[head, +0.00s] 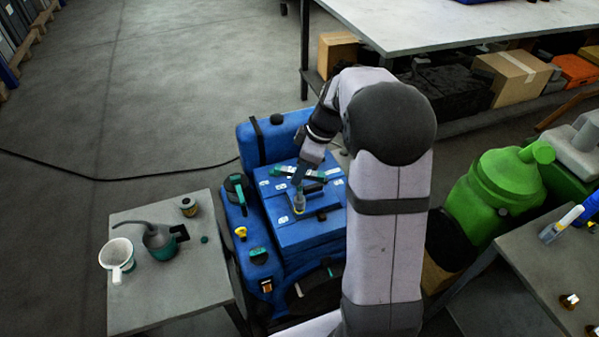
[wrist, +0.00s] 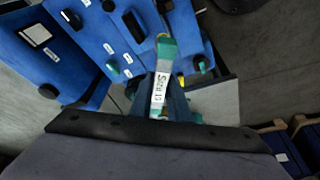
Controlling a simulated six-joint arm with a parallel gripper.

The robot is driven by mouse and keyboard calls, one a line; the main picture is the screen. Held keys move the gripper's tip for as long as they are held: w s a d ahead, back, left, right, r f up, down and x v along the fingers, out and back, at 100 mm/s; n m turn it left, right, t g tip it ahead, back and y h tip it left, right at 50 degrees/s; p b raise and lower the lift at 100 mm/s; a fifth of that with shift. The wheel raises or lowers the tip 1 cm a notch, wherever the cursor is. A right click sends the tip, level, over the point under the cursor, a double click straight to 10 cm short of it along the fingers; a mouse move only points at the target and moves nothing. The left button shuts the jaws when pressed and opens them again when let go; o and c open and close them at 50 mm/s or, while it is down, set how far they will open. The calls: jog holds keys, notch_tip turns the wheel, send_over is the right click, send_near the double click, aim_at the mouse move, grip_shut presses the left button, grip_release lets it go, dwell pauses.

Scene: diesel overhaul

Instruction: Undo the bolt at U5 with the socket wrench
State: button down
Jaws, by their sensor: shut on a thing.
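My gripper (head: 300,177) is over the top of the blue engine (head: 276,239). In the wrist view it is shut on the socket wrench (wrist: 166,50), which has a green body and a white size label. Small white labels are spread over the cover, too small to read, so I cannot pick out U5. The bolt itself is not visible.
A grey side table (head: 178,292) at left holds a white mug (head: 117,257), an oil can (head: 158,239) and a small tin (head: 188,206). A workbench (head: 440,22) is behind. The floor at upper left is clear except for a cable.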

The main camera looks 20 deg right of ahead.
jog(key=m, duration=0.3)
jog(key=shift+r+t+h, duration=0.1)
jog(key=shift+t+h, duration=0.3)
jog(key=m+h+p, duration=0.1)
jog(key=m+p, duration=0.1)
jog(key=m, duration=0.2)
jog(key=shift+t, duration=0.3)
jog(key=m+p, duration=0.2)
jog(key=p, duration=0.1)
jog(key=m+h+p, duration=0.1)
jog(key=m+p, duration=0.2)
jog(key=shift+r+h, duration=0.1)
jog(key=shift+h, duration=0.2)
jog(key=shift+m+p, duration=0.3)
jog(key=shift+p, duration=0.15)
jog(key=shift+m, duration=0.5)
jog(key=shift+w+f, duration=0.1)
jog(key=shift+f, duration=0.15)
jog(key=shift+m+h+b, duration=0.4)
jog(key=shift+m+b, duration=0.2)
